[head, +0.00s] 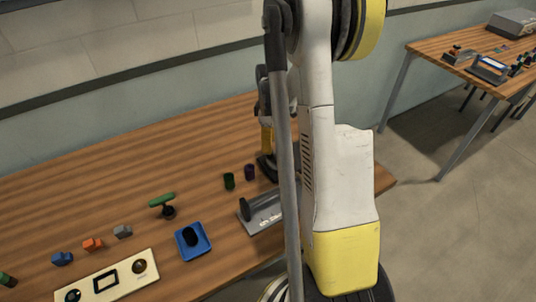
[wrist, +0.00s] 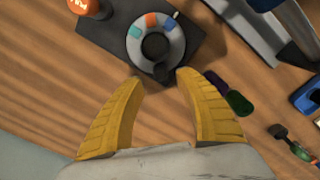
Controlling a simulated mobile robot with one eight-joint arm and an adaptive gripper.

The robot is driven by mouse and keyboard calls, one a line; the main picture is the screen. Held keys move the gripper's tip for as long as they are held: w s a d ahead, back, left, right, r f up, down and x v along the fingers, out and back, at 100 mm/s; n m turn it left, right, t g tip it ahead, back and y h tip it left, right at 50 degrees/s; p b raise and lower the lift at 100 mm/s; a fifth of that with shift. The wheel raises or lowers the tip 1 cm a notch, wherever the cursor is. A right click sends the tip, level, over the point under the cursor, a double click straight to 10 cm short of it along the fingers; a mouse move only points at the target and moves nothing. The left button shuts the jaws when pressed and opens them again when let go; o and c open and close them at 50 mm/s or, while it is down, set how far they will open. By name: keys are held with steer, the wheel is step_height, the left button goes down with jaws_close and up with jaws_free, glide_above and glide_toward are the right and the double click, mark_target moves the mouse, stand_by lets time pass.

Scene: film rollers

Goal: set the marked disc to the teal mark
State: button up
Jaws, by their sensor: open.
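A round grey disc (wrist: 178,46) sits on a dark base plate (wrist: 108,45) at the top middle of the wrist view. Along its far side are a teal mark (wrist: 134,31), an orange mark (wrist: 151,20) and a blue mark (wrist: 170,22). A black knob (wrist: 155,45) stands at its centre, with a dark arm reaching toward me. My gripper (wrist: 159,79) has two yellow fingers, spread wide and empty, just on the near side of the disc. In the head view my gripper (head: 266,140) is partly hidden by my arm, which also hides the disc.
An orange-topped cylinder (wrist: 86,6) stands at the plate's left. Purple (wrist: 214,80) and green (wrist: 238,103) cylinders stand right of my fingers. A grey fixture (head: 262,212), a blue tray (head: 206,249) and several small blocks share the wooden table (head: 110,170).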

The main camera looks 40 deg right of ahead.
mark_target(281, 157)
step_height(281, 157, down, 4)
steer(key=shift+f+b, duration=0.2)
steer(key=shift+b, duration=0.35)
jaws_close()
